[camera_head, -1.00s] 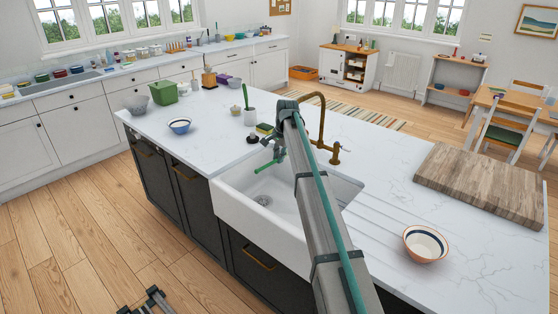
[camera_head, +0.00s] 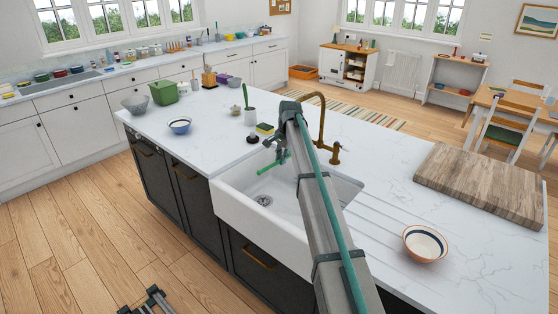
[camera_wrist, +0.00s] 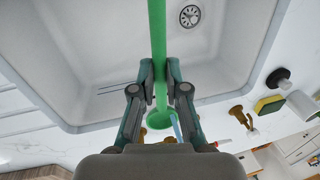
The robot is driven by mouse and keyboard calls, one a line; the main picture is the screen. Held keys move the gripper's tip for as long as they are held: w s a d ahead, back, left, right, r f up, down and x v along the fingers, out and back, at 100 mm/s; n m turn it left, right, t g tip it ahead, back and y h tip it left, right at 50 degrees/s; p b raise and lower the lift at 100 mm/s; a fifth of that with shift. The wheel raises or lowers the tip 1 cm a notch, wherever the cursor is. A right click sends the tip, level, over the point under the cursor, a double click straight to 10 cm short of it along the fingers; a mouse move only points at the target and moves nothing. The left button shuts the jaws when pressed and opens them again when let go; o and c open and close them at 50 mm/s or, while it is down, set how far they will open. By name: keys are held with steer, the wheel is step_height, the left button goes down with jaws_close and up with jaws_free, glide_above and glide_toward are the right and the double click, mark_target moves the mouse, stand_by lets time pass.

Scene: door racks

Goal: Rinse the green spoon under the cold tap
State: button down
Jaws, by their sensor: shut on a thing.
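The green spoon (camera_head: 272,166) is held over the sink (camera_head: 235,206), its handle pointing left and down in the head view. My gripper (camera_head: 283,151) is shut on it. In the wrist view the handle (camera_wrist: 157,28) runs up from between my fingertips (camera_wrist: 160,76), and the round green end (camera_wrist: 159,119) lies below them. A thin pale-blue streak (camera_wrist: 176,125) shows beside that end; I cannot tell whether it is water. The brass tap (camera_head: 321,119) stands behind the sink, right of my gripper. My arm hides part of the sink and tap base.
A yellow-green sponge (camera_head: 265,128), a white pot with a green brush (camera_head: 249,116) and a dark stopper (camera_head: 252,138) stand left of the tap. A blue bowl (camera_head: 180,126), an orange-rimmed bowl (camera_head: 424,243) and a wooden board (camera_head: 482,184) rest on the counter.

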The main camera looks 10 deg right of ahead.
steer(key=s+a, duration=0.3)
steer(key=s, duration=0.3)
steer(key=shift+s+a+p, duration=0.2)
steer(key=shift+s+p, duration=0.15)
steer(key=shift+p, duration=0.1)
stand_by(1.3)
steer(key=s+a+r+p, duration=0.2)
steer(key=s+r, duration=0.2)
steer(key=shift+s+a+p, duration=0.15)
steer(key=shift+s+p, duration=0.05)
steer(key=shift+p, duration=0.1)
stand_by(0.8)
